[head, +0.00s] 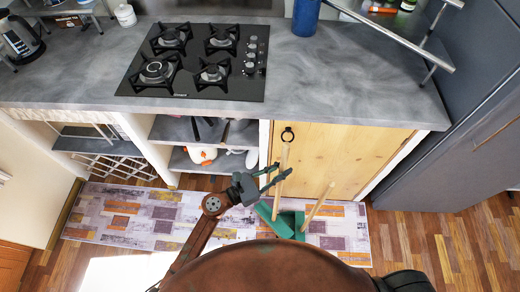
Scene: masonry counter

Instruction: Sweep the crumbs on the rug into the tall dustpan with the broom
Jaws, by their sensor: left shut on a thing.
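My left gripper (279,174) is shut on the pale wooden handle of the broom (285,155), in front of the wooden cabinet door. The handle stands close to upright, and its lower end meets green parts near the rug. The tall dustpan (318,205) has a tilted wooden handle and a green pan just right of the broom. Where the broom's green head ends and the pan begins is hard to tell. The patterned rug (125,213) lies along the counter's foot. I cannot make out crumbs on it. My right gripper is out of view.
The grey counter (330,85) with a black gas hob (200,95) overhangs the rug's far side. The cabinet door (345,155) and open shelves (205,160) stand behind. A grey fridge (460,160) is at the right. Wooden floor (445,235) is free at the right.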

